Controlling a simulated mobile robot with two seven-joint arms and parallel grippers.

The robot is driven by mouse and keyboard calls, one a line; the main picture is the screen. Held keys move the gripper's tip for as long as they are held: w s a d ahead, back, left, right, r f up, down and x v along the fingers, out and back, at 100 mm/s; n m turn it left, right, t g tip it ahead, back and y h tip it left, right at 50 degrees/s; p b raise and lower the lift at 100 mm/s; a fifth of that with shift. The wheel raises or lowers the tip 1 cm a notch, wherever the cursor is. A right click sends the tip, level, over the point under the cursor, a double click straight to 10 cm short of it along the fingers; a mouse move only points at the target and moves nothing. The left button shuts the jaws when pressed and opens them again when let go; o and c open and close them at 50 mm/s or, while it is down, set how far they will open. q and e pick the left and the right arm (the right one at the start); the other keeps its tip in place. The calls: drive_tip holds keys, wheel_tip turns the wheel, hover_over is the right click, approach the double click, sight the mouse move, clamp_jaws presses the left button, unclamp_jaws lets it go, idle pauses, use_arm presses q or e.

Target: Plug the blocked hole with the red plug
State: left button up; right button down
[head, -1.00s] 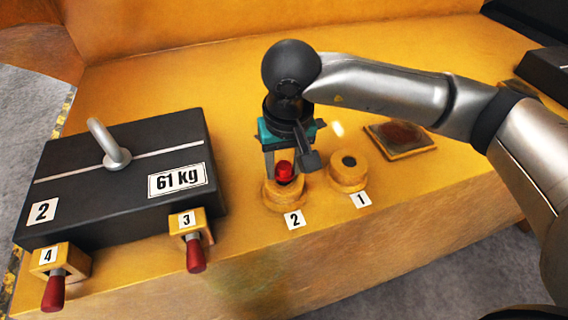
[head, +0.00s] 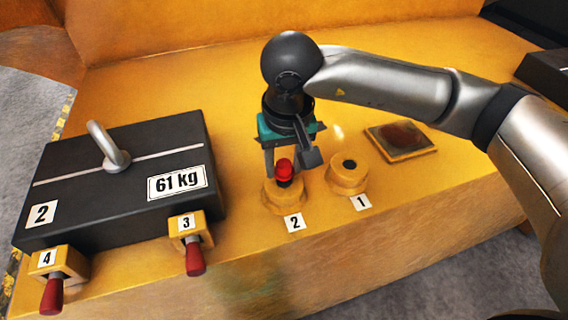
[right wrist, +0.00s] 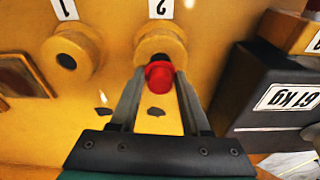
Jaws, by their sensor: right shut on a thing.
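My right gripper (head: 283,168) is shut on the red plug (head: 285,172), with a finger on either side of it. The plug is at the round yellow boss labelled 2 (head: 285,203). A dark patch shows just under the red part; I cannot tell whether it is the plug's stem or the hole. In the right wrist view the plug (right wrist: 158,74) sits between the fingertips, overlapping the near rim of boss 2 (right wrist: 160,40). Boss 1 (head: 347,178), to the right, has a dark centre. My left gripper is not in view.
A black 61 kg block (head: 120,185) with a grey lifting eye stands on the left. Two red-handled pins in yellow brackets, labelled 3 (head: 187,224) and 4 (head: 50,262), are at its front. A square plate (head: 402,139) lies right of boss 1.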

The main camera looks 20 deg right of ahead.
idle(0.7)
drive_tip(key=shift+b, duration=0.4)
drive_tip(key=shift+b, duration=0.5)
idle(0.8)
drive_tip(key=shift+r, duration=0.1)
idle(0.3)
drive_tip(key=shift+b, duration=0.4)
drive_tip(key=shift+f+b, duration=1.15)
drive_tip(key=shift+b, duration=0.1)
drive_tip(key=shift+r, duration=0.2)
